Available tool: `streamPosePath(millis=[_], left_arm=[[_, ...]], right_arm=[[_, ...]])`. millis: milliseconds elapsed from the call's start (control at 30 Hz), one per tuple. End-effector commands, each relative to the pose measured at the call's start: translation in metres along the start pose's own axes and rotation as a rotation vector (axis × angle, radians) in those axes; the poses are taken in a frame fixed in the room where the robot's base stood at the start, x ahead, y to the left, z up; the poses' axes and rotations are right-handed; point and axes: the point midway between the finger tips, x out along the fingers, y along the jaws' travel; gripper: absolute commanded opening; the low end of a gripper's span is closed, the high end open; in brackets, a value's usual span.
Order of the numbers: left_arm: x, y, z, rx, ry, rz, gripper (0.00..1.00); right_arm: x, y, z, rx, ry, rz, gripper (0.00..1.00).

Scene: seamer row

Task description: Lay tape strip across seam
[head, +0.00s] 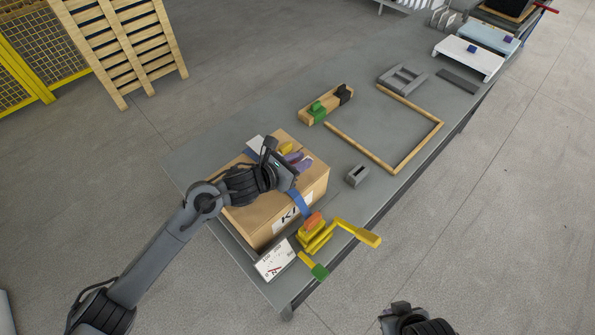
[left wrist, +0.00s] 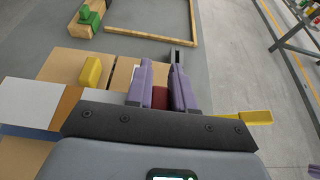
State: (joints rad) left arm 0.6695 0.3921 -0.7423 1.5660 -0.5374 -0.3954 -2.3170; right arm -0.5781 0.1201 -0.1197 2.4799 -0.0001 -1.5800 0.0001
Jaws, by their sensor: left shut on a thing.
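A cardboard box (head: 255,222) stands on the grey bench, with black lettering on a white patch on its side. A dark line like a seam runs along its top in the left wrist view (left wrist: 112,74). My left gripper (head: 301,161) is over the box top, its purple fingers shut on a dark red piece (left wrist: 160,97). Most of that piece is hidden, and I cannot tell whether it belongs to the tape strip or touches the box. A yellow block (left wrist: 91,72) is on the box top beside the fingers. Of my right arm only a dark part shows; its fingers are out of view.
A yellow device with a handle (head: 318,237), a blue strip (head: 299,204) and a white dial card (head: 275,260) are at the box's near side. A small grey slotted block (head: 357,175), a wooden frame (head: 441,124) and a wooden block holder (head: 325,106) lie farther along the bench.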

Motion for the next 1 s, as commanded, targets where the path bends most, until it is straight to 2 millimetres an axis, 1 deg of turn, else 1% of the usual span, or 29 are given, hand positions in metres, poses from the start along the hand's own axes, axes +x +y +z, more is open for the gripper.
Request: streamPosePath(millis=[167,500,833,967,1000], left_arm=[[-0.005,-0.001,-0.007,0.001,-0.001,0.0,0.0],[0.009,-0.002,-0.041,-0.001,0.0,-0.001,0.0],[0.01,-0.001,-0.044,0.001,-0.001,0.001,0.0],[0.012,-0.001,-0.047,0.002,-0.001,0.001,0.0],[0.011,-0.001,-0.046,0.001,-0.001,0.001,0.27]], right_arm=[[-0.001,-0.001,0.0,0.003,0.0,-0.003,0.0],[0.003,-0.002,0.001,0.004,-0.001,-0.004,0.0],[0.003,0.0,0.002,-0.002,-0.003,0.001,0.0],[0.007,0.001,0.004,-0.005,-0.003,0.003,0.0],[0.006,0.001,0.003,-0.005,-0.004,0.003,0.0]])
